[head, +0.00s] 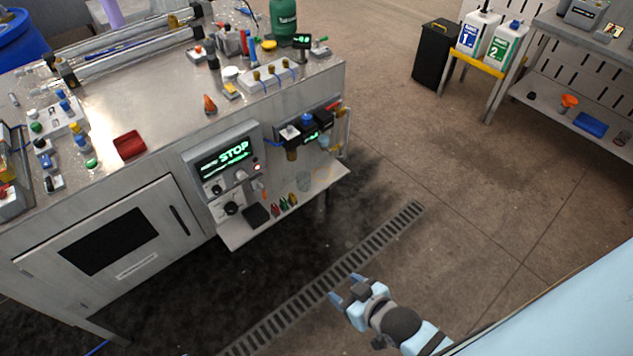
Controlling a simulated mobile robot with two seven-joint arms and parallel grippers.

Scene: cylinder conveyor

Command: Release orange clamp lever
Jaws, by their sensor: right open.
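A small orange lever-like piece (209,104) stands on the metal bench top (165,85), near its front edge above the control panel. It looks like the orange clamp lever, but it is too small to tell how it is set. My right gripper (346,288) is open and empty, over the floor near the drain grate. It is well in front of the bench, to the lower right of the orange piece, and far from touching it. My left gripper is out of view.
A control box (222,170) showing STOP is on the bench front, above a small shelf (285,207) that juts out. A red tray (129,145) and several small fittings crowd the bench top. The floor around the drain grate (320,278) is clear.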

